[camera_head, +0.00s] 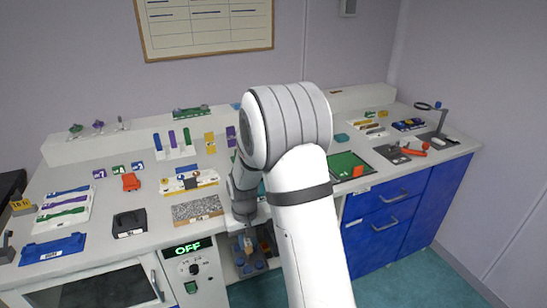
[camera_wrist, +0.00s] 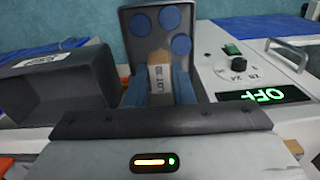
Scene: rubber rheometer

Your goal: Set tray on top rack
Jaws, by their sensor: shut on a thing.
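The tray, dark grey with several blue round pieces on it, shows ahead of my gripper in the wrist view (camera_wrist: 147,32) and below the counter edge in the head view (camera_head: 240,262). My gripper (camera_wrist: 158,92) is shut on the tray's near end, with its blue fingers on either side of a tan part marked LOT. In the head view my gripper (camera_head: 246,222) points down in front of the counter, partly hidden by my own arm. I cannot clearly make out the top rack; the space around the tray is partly covered.
A control panel with a green OFF display (camera_head: 187,248) and a knob is just left of the tray in the head view. A windowed oven door (camera_head: 105,290) is further left. Blue drawers (camera_head: 385,225) stand at right. A dark bin (camera_wrist: 60,85) is close at left in the wrist view.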

